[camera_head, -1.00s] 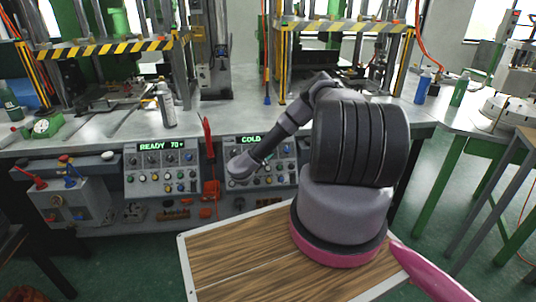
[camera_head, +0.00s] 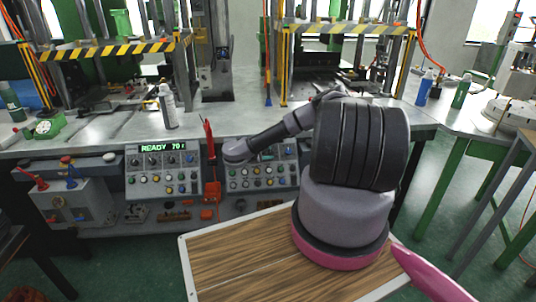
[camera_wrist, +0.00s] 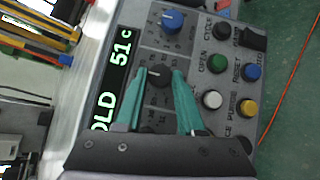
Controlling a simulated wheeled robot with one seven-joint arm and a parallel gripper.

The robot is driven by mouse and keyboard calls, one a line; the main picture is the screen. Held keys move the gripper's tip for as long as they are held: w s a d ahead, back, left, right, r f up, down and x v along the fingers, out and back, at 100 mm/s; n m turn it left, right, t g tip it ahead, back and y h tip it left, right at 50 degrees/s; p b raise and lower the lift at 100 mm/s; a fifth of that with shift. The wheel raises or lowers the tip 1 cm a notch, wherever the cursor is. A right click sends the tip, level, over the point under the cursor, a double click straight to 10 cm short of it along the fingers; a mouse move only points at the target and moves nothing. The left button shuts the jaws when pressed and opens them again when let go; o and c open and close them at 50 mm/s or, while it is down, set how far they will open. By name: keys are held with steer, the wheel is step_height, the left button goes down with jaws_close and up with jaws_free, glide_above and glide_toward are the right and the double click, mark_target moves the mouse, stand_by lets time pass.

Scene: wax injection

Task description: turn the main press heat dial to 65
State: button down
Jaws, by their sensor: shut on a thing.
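In the wrist view my gripper (camera_wrist: 160,72) has its two teal fingers closed on the sides of a small black dial (camera_wrist: 158,76). The dial sits on a grey control panel beside a lit green display (camera_wrist: 116,75), which shows "51 C" and part of "COLD". In the head view this is the right-hand control panel (camera_head: 262,178). My wrist covers its upper left part and hides the display there; my fingers are not visible in that view. The dial's own markings are too small to read.
A blue knob (camera_wrist: 172,20) is close beyond the held dial. Green, white, blue and yellow buttons (camera_wrist: 212,99) lie to the right. A left panel (camera_head: 160,170) reads "READY 70". A red-handled tool (camera_head: 209,145) stands between the panels. A wooden-topped table (camera_head: 235,265) is in front.

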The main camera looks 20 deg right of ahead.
steer(key=c, duration=0.5)
jaws_free()
steer(key=shift+a, duration=0.1)
steer(key=v, duration=1)
steer(key=shift+s+a+r, duration=0.1)
steer(key=shift+s+a, duration=0.15)
